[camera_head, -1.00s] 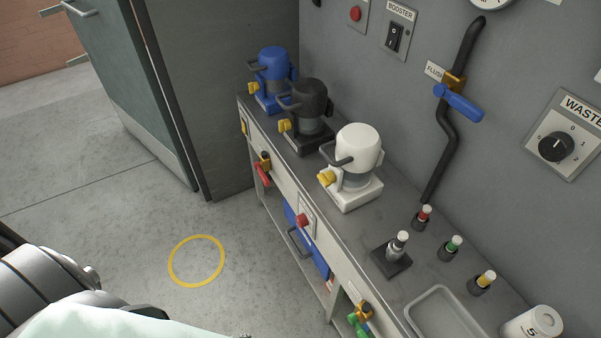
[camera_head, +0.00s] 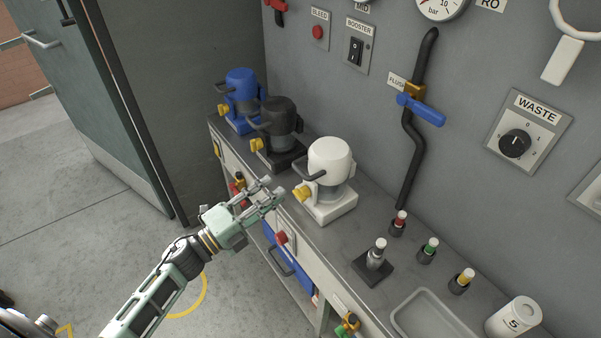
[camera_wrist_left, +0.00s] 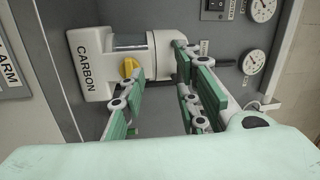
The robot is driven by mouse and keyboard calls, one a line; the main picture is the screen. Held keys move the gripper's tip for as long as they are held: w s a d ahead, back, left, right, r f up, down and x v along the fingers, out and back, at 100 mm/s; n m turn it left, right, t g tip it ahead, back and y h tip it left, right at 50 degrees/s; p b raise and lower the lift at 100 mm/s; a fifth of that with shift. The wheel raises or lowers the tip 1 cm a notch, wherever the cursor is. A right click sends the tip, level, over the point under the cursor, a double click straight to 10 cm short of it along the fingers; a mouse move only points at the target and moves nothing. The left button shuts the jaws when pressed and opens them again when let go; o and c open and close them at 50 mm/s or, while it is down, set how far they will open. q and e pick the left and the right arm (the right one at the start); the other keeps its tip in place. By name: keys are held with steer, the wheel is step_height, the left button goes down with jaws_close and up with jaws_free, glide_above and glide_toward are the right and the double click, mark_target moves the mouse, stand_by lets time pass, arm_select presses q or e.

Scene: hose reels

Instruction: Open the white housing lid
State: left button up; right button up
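The white housing (camera_head: 330,205) stands on the grey bench, with a rounded white lid (camera_head: 330,157) sitting on top of it. A dark bar handle (camera_head: 311,176) sticks out from the lid toward my left gripper. A yellow knob (camera_head: 301,194) is low on the housing's front. In the left wrist view the housing (camera_wrist_left: 92,68) lies sideways, marked CARBON, with its lid (camera_wrist_left: 164,52) at right. My left gripper (camera_head: 272,190) is open and empty, just in front of the housing, apart from it. In the wrist view its fingers (camera_wrist_left: 168,92) are spread and partly cover the handle. My right gripper is not in view.
A black housing (camera_head: 277,128) and a blue housing (camera_head: 241,98) stand behind on the same bench. A black stand (camera_head: 374,265) and several coloured-top bottles are at right, with a tray (camera_head: 432,318). A pipe with a blue lever (camera_head: 422,108) runs down the wall.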

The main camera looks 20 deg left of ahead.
mark_target(301, 171)
arm_select(q)
steer(key=w+d+r, duration=0.1)
steer(key=d, duration=0.1)
steer(key=w+d+r+m+h+p, duration=0.1)
steer(key=w+d+r, duration=0.1)
steer(key=w+d+r+m+p, duration=0.1)
steer(key=w+d, duration=0.1)
steer(key=shift+w+r, duration=0.2)
steer(key=shift+r, duration=0.1)
jaws_close()
stand_by(0.5)
